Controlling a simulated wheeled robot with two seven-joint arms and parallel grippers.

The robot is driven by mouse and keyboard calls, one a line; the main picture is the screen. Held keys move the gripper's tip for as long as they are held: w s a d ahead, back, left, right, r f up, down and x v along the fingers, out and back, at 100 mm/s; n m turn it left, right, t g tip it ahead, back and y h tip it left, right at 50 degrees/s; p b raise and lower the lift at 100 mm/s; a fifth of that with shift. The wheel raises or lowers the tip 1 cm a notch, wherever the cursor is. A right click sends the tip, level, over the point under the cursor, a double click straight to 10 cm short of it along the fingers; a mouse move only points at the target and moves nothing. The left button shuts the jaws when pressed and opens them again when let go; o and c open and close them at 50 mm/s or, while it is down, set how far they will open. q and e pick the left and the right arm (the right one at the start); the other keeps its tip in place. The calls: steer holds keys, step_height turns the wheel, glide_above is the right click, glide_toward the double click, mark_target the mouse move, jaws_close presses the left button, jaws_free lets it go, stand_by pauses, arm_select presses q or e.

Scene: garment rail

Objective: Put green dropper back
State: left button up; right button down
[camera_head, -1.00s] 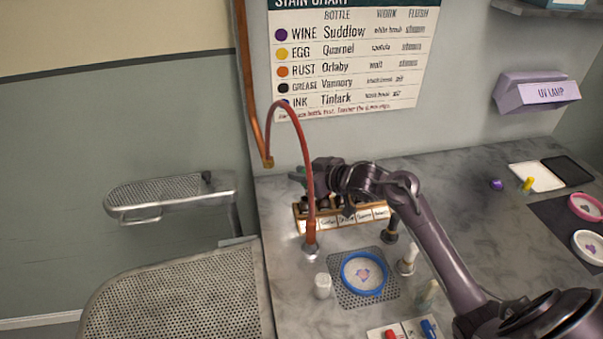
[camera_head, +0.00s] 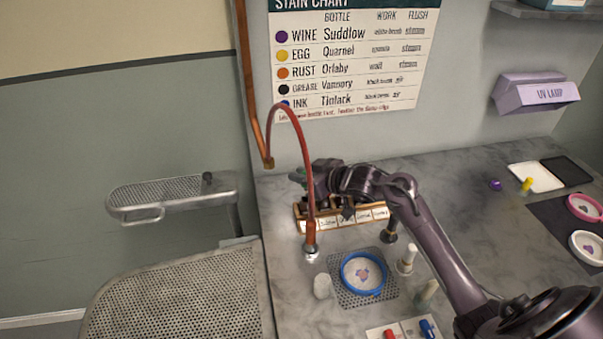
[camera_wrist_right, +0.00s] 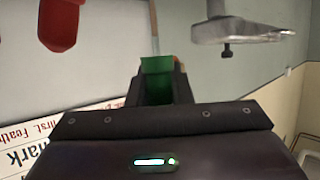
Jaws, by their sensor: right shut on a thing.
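My right gripper (camera_head: 303,177) is shut on the green dropper (camera_wrist_right: 157,68), which shows between the fingers in the right wrist view. In the head view only a small patch of green shows beside the red hose, above the left end of the bottle rack (camera_head: 345,222). The rack is wooden with white name labels along its front. My right arm and the hose cover part of the rack, and I cannot make out its openings. My left gripper is not in view.
The red hose (camera_head: 306,150) arches close to the right gripper.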

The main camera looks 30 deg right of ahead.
steer(key=shift+f, duration=0.3)
stand_by(0.4)
steer(key=shift+f+b, duration=0.4)
steer(key=shift+f, duration=0.25)
stand_by(0.3)
steer(key=shift+f+b, duration=0.55)
steer(key=shift+f, duration=0.5)
steer(key=shift+f, duration=0.1)
steer(key=shift+f, duration=0.35)
steer(key=shift+f, duration=0.1)
stand_by(0.3)
steer(key=c, duration=1.2)
jaws_free()
